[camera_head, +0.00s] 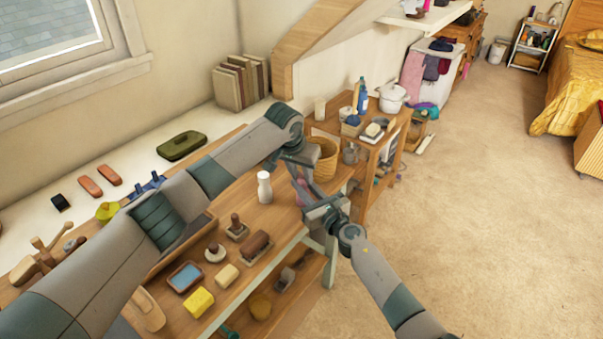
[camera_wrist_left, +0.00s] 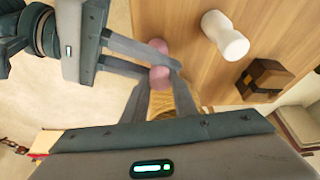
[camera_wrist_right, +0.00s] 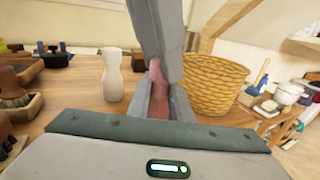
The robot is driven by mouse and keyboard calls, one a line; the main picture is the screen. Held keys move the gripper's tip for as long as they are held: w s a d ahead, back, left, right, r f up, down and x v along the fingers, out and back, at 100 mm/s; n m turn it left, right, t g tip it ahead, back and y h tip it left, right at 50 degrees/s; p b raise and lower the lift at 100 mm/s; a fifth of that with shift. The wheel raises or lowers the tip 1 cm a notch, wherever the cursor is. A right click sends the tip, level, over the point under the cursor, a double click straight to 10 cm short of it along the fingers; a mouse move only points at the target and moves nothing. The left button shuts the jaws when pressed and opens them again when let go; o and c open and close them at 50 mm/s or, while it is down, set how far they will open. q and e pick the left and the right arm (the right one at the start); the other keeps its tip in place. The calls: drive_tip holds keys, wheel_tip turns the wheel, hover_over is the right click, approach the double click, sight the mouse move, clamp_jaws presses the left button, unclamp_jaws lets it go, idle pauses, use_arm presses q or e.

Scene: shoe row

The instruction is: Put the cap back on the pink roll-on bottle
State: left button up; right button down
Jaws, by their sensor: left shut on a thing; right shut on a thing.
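The pink roll-on bottle (camera_wrist_right: 181,105) stands roughly upright between my right gripper's fingers. My right gripper (camera_head: 318,207) is shut on it above the table's right end; its fingers also cross the left wrist view. My left gripper (camera_head: 303,170) comes from above, its fingertips close at the bottle's top. It is shut on a small pink piece, seemingly the cap (camera_wrist_left: 160,77). More pink (camera_wrist_left: 158,45) shows beyond the right gripper's finger. The fingers hide the join, so I cannot tell whether cap and bottle touch.
A white bottle (camera_head: 264,188) stands on the table close to the grippers. A wicker basket (camera_wrist_right: 212,84) stands just behind them. Brushes, a blue-topped tin (camera_head: 186,277) and a yellow sponge (camera_head: 199,302) lie nearer. Open floor lies to the right.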

use_arm(q)
drive_tip(key=shift+s+a+f, duration=0.15)
drive_tip(key=shift+a+f, duration=0.05)
drive_tip(key=shift+f, duration=0.45)
idle(0.4)
drive_tip(key=shift+d+r, duration=0.2)
drive_tip(key=shift+r, duration=0.75)
idle(1.1)
drive_tip(key=shift+f, duration=0.45)
idle(0.4)
drive_tip(key=shift+a+f, duration=0.25)
drive_tip(key=shift+f, duration=0.35)
idle(0.5)
drive_tip(key=shift+d+r, duration=0.25)
drive_tip(key=shift+r, duration=0.7)
idle(1.1)
drive_tip(key=shift+f, duration=0.45)
idle(0.5)
